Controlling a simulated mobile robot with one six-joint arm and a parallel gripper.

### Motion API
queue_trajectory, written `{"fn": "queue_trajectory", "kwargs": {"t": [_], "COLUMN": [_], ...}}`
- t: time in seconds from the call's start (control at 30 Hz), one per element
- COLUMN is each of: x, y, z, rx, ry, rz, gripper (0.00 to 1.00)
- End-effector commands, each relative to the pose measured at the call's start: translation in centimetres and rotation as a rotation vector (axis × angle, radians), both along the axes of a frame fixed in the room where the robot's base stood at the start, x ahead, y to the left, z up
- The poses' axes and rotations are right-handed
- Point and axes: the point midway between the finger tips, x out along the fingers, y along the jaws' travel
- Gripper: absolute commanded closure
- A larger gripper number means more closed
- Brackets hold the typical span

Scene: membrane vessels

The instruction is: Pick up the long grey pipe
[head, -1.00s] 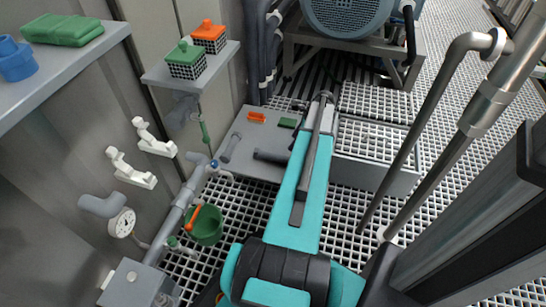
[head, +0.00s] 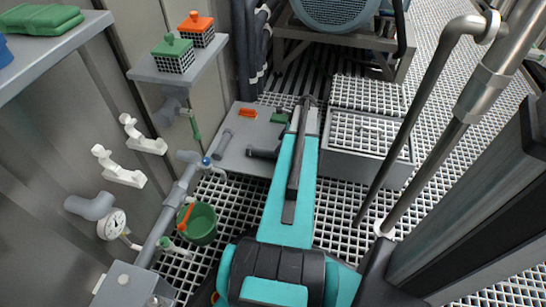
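Two grey pipe pieces lie on the low grey platform (head: 240,165) in the head view. One lighter pipe (head: 225,144) lies at its left, left of my arm. A darker pipe piece (head: 263,153) lies close to my arm, which may hide its right end. I cannot tell which one is the long grey pipe. My gripper (head: 307,103) is at the far end of my teal arm, beyond both pipes and near the platform's back edge. It is small and seen from behind, so its fingers and anything between them cannot be made out.
Orange (head: 247,113) and green (head: 280,117) blocks lie at the platform's back. A green bucket (head: 199,223) stands at left by the wall piping. A grated grey box (head: 370,135) is right of my arm. A tall bent pipe (head: 432,100) rises at right.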

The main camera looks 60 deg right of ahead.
Motion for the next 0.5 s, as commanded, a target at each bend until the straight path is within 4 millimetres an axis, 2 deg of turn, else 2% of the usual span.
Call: {"fn": "queue_trajectory", "kwargs": {"t": [0.03, 0.2, 0.5], "x": [0.3, 0.8, 0.9], "y": [0.1, 0.3, 0.3], "z": [-0.9, -2.1, -2.1], "rx": [0.001, 0.000, 0.000], "ry": [0.000, 0.000, 0.000], "rz": [0.000, 0.000, 0.001], "gripper": [0.47, 0.47, 0.47]}}
